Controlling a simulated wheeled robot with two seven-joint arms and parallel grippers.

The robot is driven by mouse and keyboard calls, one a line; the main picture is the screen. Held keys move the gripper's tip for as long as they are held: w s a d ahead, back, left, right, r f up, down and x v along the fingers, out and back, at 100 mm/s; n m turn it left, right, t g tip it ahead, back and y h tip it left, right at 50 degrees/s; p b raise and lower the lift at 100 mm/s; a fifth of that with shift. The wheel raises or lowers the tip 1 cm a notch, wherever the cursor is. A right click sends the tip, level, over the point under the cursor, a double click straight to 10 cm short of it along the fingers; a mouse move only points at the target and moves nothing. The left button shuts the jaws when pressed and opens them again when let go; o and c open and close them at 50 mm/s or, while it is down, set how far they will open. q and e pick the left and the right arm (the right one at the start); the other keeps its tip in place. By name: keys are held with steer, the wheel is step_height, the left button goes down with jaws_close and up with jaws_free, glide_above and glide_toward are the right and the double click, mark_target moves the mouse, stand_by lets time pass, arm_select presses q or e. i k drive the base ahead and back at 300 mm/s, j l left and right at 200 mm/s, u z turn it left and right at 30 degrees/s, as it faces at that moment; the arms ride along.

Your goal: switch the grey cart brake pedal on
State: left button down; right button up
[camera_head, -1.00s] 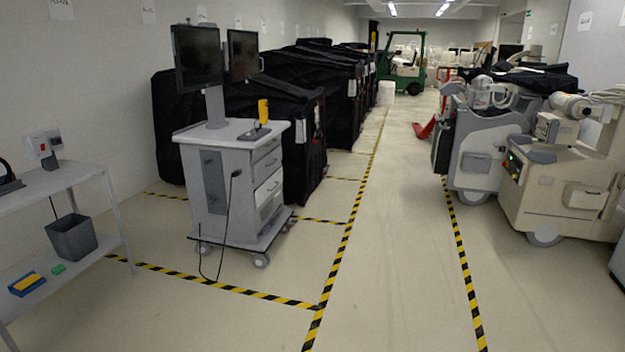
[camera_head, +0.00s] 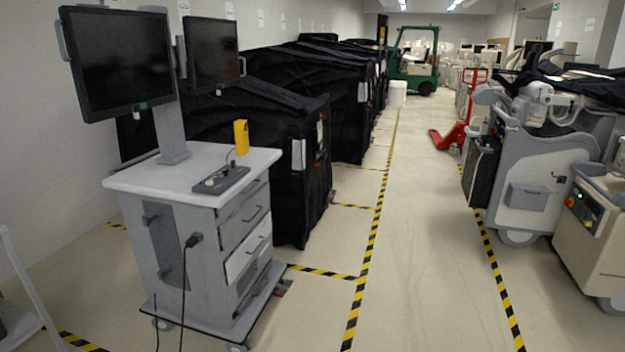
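A grey cart (camera_head: 196,236) with drawers stands at the left, close in front of me. It carries two dark monitors (camera_head: 123,62) on a post, a yellow object (camera_head: 241,137) and a dark grey control unit (camera_head: 221,180) on its top. Dark cables hang from its near side. Its wheels show at the bottom edge, and a small dark and reddish thing (camera_head: 284,287) lies on the floor by its far right corner. I cannot make out a brake pedal for certain. Neither of my grippers is in view.
Black covered carts (camera_head: 290,150) line the left wall behind the grey cart. Beige and grey machines (camera_head: 530,180) stand on the right. The aisle between the yellow-black floor stripes is clear, with a red pallet jack (camera_head: 452,135) and green forklift (camera_head: 415,70) farther back.

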mark_target(284, 288)
steer(key=i, duration=2.35)
steer(key=i+u, duration=0.2)
steer(key=i, duration=0.2)
